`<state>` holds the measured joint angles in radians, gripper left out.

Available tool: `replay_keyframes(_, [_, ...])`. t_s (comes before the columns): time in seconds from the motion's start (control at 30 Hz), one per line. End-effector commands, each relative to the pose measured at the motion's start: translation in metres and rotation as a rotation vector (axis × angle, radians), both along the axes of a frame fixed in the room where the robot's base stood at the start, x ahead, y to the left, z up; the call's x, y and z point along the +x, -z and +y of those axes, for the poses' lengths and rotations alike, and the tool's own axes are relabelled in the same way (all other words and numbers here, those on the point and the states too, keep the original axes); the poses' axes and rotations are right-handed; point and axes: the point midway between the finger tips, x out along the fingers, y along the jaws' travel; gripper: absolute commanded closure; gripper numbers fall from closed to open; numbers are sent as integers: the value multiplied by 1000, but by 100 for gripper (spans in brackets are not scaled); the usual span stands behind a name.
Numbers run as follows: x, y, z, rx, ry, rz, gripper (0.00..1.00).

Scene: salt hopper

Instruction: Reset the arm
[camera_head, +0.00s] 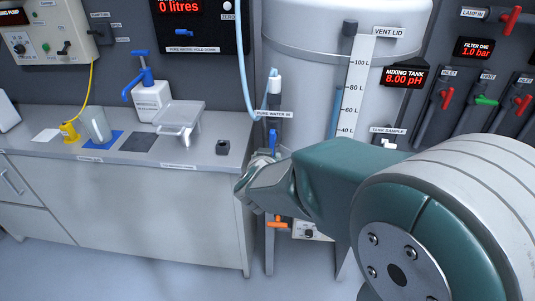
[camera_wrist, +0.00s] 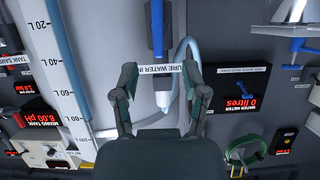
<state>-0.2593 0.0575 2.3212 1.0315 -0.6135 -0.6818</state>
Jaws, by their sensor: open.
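My arm reaches in from the lower right in the head view. My gripper (camera_head: 258,190) is in front of the mixing tank (camera_head: 310,85), near the right end of the counter. Its fingers are partly hidden behind my own arm link there. In the wrist view my gripper (camera_wrist: 160,80) shows two dark fingers spread apart with nothing held between them. Behind the gap are the pure water inlet nozzle (camera_wrist: 163,97) and its label strip. The wrist picture is upside down.
An orange-handled valve (camera_head: 278,223) sits below the tank. Floor is clear at lower left.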

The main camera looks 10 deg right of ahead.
Motion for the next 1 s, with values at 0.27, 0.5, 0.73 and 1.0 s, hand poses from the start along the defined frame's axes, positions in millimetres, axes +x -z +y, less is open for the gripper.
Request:
replay_keyframes(0.27, [0, 0, 0, 0, 0, 0, 43])
replay_keyframes(0.5, [-5, -13, 6, 43, -61, -3, 43])
replay_keyframes(0.73, [-48, -48, 28, 163, -306, 78, 43])
replay_keyframes(1.0, [-138, -58, 23, 179, -450, 320, 43])
